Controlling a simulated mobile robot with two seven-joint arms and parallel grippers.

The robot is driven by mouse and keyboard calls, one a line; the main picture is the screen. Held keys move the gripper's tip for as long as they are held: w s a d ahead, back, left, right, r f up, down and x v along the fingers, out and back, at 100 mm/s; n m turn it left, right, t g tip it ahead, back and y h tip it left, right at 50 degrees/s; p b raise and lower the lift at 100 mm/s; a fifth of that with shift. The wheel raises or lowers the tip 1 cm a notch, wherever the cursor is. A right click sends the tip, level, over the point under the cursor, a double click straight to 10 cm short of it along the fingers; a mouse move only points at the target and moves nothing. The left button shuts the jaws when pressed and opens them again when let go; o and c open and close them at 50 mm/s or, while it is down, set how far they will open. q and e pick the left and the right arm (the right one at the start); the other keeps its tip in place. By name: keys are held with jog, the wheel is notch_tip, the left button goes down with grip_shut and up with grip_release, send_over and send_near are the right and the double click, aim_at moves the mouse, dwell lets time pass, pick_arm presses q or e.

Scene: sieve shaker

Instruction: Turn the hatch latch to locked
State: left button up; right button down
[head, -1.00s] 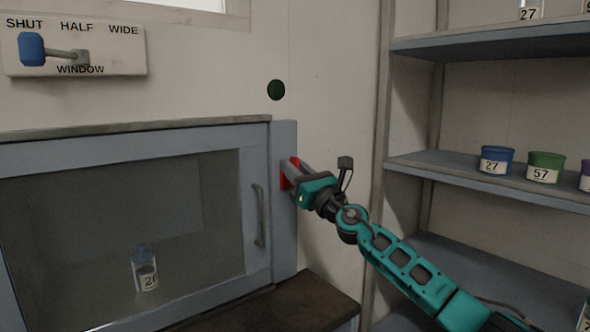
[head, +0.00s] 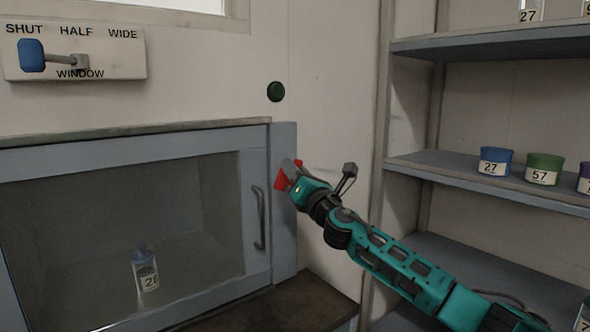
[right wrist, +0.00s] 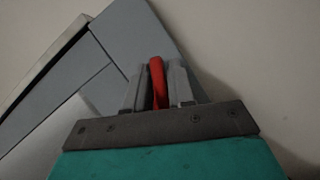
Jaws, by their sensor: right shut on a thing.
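The hatch latch (head: 281,179) is a red piece on the right frame post of the hatch (head: 257,218). It looks tilted in the head view, and the gripper partly hides it. My right gripper (head: 292,172) is shut on the latch. In the right wrist view the red latch (right wrist: 157,80) stands between the two grey fingers (right wrist: 158,86). The hatch has a glass front and a vertical handle, and it looks closed. No lock marking is readable. My left gripper is not in view.
A bottle (head: 146,270) labelled 26 or similar stands behind the glass. A window lever (head: 31,55) on a panel points to SHUT. Shelves (head: 480,180) with labelled tubs stand at right. A dark worktop (head: 300,305) lies below.

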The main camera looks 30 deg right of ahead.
jog(key=m+g+h, duration=0.1)
jog(key=m, duration=0.3)
jog(key=m+g+h, duration=0.1)
jog(key=m+h, duration=0.1)
jog(key=m, duration=0.2)
jog(key=shift+d+f, duration=0.1)
jog(key=shift+f, duration=0.05)
jog(key=m+g, duration=0.1)
jog(key=m, duration=0.2)
jog(key=m+g, duration=0.1)
jog(key=m, duration=0.2)
jog(key=shift+f+m+g, duration=0.2)
jog(key=shift+m+g, duration=0.1)
jog(key=shift+m, duration=0.1)
jog(key=shift+d, duration=0.1)
jog(key=c, duration=1.2)
grip_release()
jog(key=shift+o, duration=0.2)
jog(key=b+v, duration=0.1)
jog(key=v, duration=1.2)
